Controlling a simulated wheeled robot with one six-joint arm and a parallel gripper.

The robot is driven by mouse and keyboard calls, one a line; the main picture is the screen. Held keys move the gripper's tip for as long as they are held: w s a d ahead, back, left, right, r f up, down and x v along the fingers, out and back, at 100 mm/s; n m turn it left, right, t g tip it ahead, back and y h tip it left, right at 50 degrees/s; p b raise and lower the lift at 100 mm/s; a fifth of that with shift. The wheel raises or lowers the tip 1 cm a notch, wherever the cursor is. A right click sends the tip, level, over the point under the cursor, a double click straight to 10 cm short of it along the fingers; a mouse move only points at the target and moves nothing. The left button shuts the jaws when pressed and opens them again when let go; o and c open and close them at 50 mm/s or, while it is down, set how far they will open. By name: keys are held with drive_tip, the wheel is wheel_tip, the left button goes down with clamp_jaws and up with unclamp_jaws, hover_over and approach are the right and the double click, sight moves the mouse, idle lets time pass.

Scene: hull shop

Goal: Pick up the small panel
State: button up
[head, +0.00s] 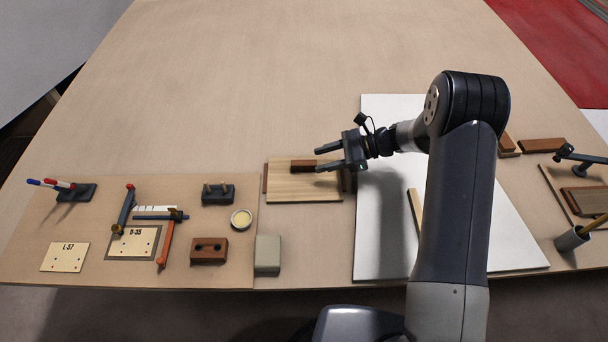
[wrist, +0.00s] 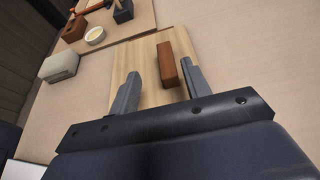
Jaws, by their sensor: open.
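A pale wooden panel (head: 305,190), which looks like the small panel, lies flat on the table left of the white sheet. It also shows in the wrist view (wrist: 147,55). A reddish-brown block (head: 302,166) rests on its far part; in the wrist view the block (wrist: 168,64) shows between the finger lines, nearer the right finger. My gripper (head: 317,160) is open and empty, reaching in from the right over the panel's far side. In the wrist view my gripper (wrist: 160,75) has its fingers apart over the panel. Their height above it is hard to tell.
A large white sheet (head: 385,240) lies under my arm. To the left, a mat (head: 100,210) holds labelled plates, clamps, a brown holed block (head: 209,250) and a small round dish (head: 241,219). A grey-green block (head: 267,254) stands near the front edge. The far table is clear.

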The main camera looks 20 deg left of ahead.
sight(301, 162)
drive_tip(key=x, duration=0.2)
drive_tip(key=p+x, duration=0.1)
drive_tip(key=x, duration=0.4)
drive_tip(key=shift+w+a, duration=0.3)
drive_tip(key=shift+c, duration=0.3)
clamp_jaws()
